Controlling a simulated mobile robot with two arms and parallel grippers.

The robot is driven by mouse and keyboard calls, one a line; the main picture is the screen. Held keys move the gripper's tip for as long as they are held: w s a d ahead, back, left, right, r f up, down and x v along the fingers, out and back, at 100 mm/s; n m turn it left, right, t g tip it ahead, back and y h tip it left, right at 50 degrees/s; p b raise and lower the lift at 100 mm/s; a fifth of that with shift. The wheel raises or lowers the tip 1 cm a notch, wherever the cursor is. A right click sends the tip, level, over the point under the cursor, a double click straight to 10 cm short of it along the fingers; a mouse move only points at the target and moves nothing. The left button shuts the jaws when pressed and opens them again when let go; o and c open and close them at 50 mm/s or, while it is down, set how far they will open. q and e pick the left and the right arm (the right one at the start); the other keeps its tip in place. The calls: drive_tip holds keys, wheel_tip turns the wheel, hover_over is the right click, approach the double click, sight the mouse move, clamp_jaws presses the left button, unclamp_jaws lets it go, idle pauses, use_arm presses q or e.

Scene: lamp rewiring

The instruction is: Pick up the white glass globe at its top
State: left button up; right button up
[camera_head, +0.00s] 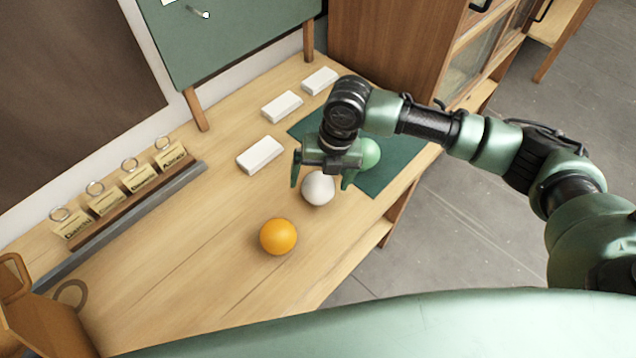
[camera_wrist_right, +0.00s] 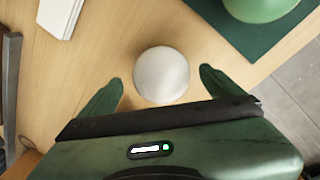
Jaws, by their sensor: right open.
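The white glass globe (camera_head: 318,189) rests on the wooden table, near the edge of a dark green mat. It also shows in the right wrist view (camera_wrist_right: 161,73), just beyond the fingertips and centred between them. My right gripper (camera_head: 322,183) is above the globe, pointing down, with one finger on each side and a gap to each. It is open and empty in the right wrist view (camera_wrist_right: 161,84). The globe's upper edge is partly close behind the gripper body in the head view. My left gripper is not in view.
An orange globe (camera_head: 278,237) lies in front of the white one. A green globe (camera_head: 369,153) is on the green mat (camera_head: 395,172), just right of my gripper. White boxes (camera_head: 261,155) line the back. A tag rack (camera_head: 135,205) stands at left.

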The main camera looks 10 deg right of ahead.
wheel_tip(320, 180, down, 2)
drive_tip(key=shift+a+f, duration=0.1)
drive_tip(key=shift+f, duration=0.1)
drive_tip(key=shift+a+f, duration=0.1)
drive_tip(key=shift+f, duration=0.25)
drive_tip(key=c, duration=1.4)
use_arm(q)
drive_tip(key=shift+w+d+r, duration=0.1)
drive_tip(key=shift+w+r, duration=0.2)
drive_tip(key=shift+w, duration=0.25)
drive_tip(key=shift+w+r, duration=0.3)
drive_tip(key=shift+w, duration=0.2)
use_arm(e)
drive_tip(key=shift+c, duration=0.2)
drive_tip(key=shift+w+r, duration=0.1)
drive_tip(key=shift+r, duration=0.05)
